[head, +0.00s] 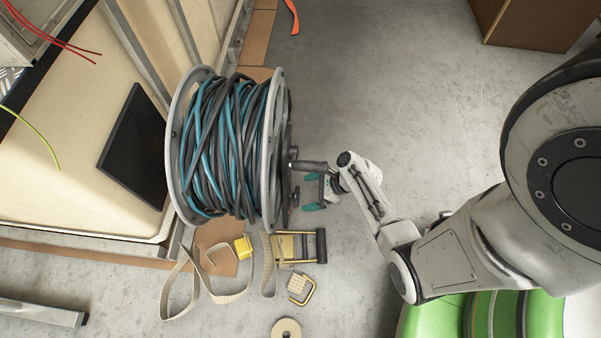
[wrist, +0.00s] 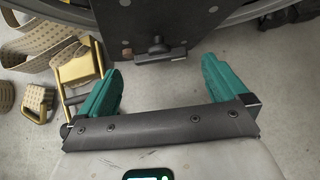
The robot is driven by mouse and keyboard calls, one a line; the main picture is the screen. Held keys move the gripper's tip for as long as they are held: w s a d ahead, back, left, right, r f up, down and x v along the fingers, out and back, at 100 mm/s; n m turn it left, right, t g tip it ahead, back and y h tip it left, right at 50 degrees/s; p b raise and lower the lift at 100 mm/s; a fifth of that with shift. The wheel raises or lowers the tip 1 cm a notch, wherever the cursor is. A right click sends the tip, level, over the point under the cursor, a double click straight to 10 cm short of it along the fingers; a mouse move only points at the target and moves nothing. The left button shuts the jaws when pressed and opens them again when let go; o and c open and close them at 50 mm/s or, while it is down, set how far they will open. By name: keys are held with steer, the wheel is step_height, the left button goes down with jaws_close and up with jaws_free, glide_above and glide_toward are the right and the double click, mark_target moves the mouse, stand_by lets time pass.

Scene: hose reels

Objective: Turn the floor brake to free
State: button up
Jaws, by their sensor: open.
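The reel (head: 228,150) stands on the floor, wound with black and blue hose between grey flanges. I take the floor brake to be the small dark T-shaped lever (wrist: 157,47) on a dark plate (wrist: 180,22), seen in the wrist view; its markings are not readable. My gripper (head: 312,192) has teal fingers, is open and empty, and points at the reel's right side. In the wrist view, my gripper (wrist: 160,70) has its fingers on either side of the lever, with a gap short of it. A black crank handle (head: 308,166) sticks out beside the upper finger in the head view.
A webbing strap (head: 210,285), a yellow ratchet buckle (head: 300,247), a yellow hook (head: 300,288) and a tape roll (head: 286,329) lie on the floor below the reel. A panelled crate (head: 75,165) stands left. Floor to the upper right is clear up to a cardboard box (head: 530,25).

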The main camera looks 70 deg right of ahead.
mark_target(298, 196)
steer(key=shift+b+x, duration=0.95)
steer(key=shift+x, duration=1.25)
steer(key=c, duration=1)
